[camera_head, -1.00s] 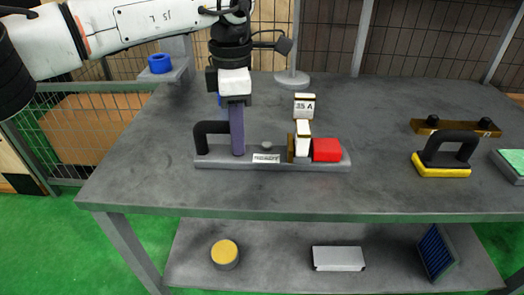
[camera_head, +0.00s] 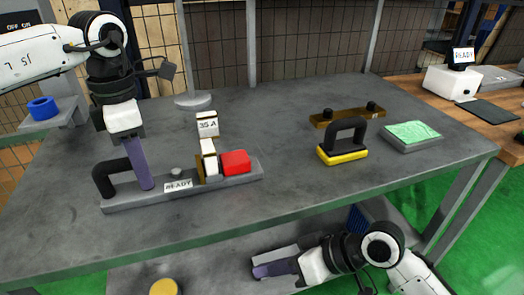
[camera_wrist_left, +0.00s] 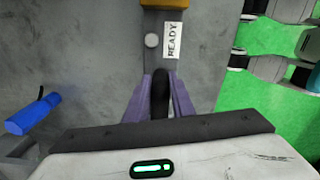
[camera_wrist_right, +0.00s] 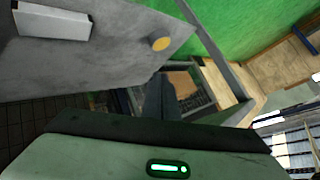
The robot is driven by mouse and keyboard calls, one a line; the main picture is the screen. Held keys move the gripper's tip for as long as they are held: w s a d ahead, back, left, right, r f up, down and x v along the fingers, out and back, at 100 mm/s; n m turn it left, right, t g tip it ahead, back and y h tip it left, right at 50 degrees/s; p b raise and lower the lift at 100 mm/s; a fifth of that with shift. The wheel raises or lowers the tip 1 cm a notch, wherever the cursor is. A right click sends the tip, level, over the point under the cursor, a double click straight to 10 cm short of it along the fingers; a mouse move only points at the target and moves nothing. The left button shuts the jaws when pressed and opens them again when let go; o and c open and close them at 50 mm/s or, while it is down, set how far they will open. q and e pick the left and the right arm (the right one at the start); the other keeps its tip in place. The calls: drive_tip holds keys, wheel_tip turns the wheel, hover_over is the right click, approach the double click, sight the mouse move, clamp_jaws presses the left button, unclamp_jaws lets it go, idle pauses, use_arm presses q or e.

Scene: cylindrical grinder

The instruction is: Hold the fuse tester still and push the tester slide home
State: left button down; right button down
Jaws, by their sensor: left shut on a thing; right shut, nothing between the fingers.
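The fuse tester (camera_head: 235,181) is a long grey base on the bench. It carries a black handle (camera_head: 103,180) at its left end, a READY label, a small knob, an upright white 35 A piece (camera_head: 208,124) and a red block (camera_head: 235,162), likely the tester slide, towards its right end. My left gripper (camera_head: 146,187) is shut on the black handle; the left wrist view shows the handle between the purple fingers (camera_wrist_left: 161,90). My right gripper (camera_head: 256,271) is shut and empty, low in front of the bench and well apart from the tester. Its fingers also show in the right wrist view (camera_wrist_right: 160,92).
A black-handled yellow block (camera_head: 343,155), a brass bar (camera_head: 347,115) and a green-topped pad (camera_head: 411,134) stand right of the tester. A lower shelf holds a yellow-topped disc (camera_head: 163,287). The bench's front edge lies between my right gripper and the tester.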

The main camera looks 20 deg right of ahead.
sight(235, 162)
drive_tip(key=s+d+r+n+g, duration=0.2)
drive_tip(key=s+r+n+g, duration=0.1)
drive_tip(key=r, duration=0.6)
drive_tip(key=s+d+r+n+g, duration=0.1)
drive_tip(key=s+r+n+g, duration=0.15)
drive_tip(key=r, duration=0.55)
drive_tip(key=w+d+r+m+t+h, duration=0.1)
drive_tip(key=w+d+r+m, duration=0.3)
drive_tip(key=w, duration=0.4)
drive_tip(key=w+d+r+m+t+h, duration=0.1)
drive_tip(key=w+d+r+m+t, duration=0.3)
drive_tip(key=w, duration=0.4)
drive_tip(key=shift+d+r+h, duration=0.3)
drive_tip(key=shift+d+r, duration=0.45)
drive_tip(key=shift+r, duration=0.15)
drive_tip(key=shift+w, duration=0.1)
drive_tip(key=x, duration=1)
drive_tip(key=shift+a, duration=0.1)
drive_tip(key=a, duration=0.3)
drive_tip(key=shift+a, duration=0.45)
